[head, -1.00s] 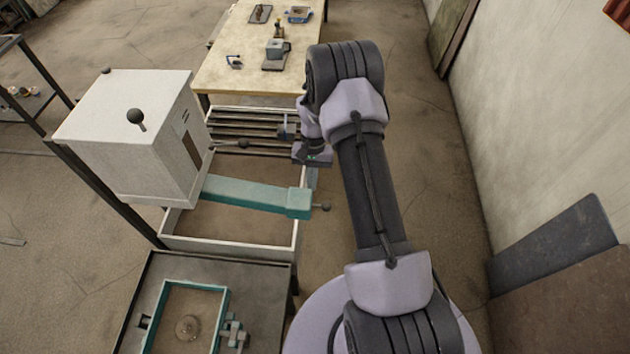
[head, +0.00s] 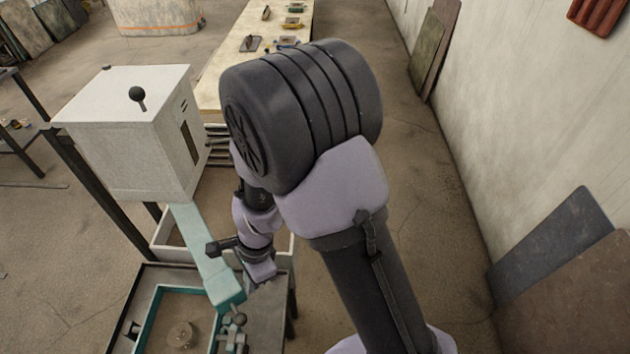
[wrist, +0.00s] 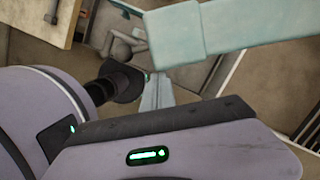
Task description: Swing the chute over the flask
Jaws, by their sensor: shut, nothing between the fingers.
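The teal chute (head: 205,255) runs from under the white box down toward the near table in the head view. Its outer end, with a dark ball knob (head: 239,319), overlaps the far right corner of the flask in the picture. The flask (head: 152,312) is a teal open frame on the dark table, with sand and a round piece inside. My gripper (head: 258,274) is shut and empty, just right of the chute's outer part; I cannot tell whether they touch. In the wrist view the chute (wrist: 235,28) crosses the top, beyond my gripper's housing.
The white box (head: 130,135) with a ball-topped lever stands on a dark frame at left. A pale tray (head: 170,248) lies below the chute. A long pale table (head: 232,85) with tools stands behind. Bare floor lies right of my arm, before the wall with leaning slabs.

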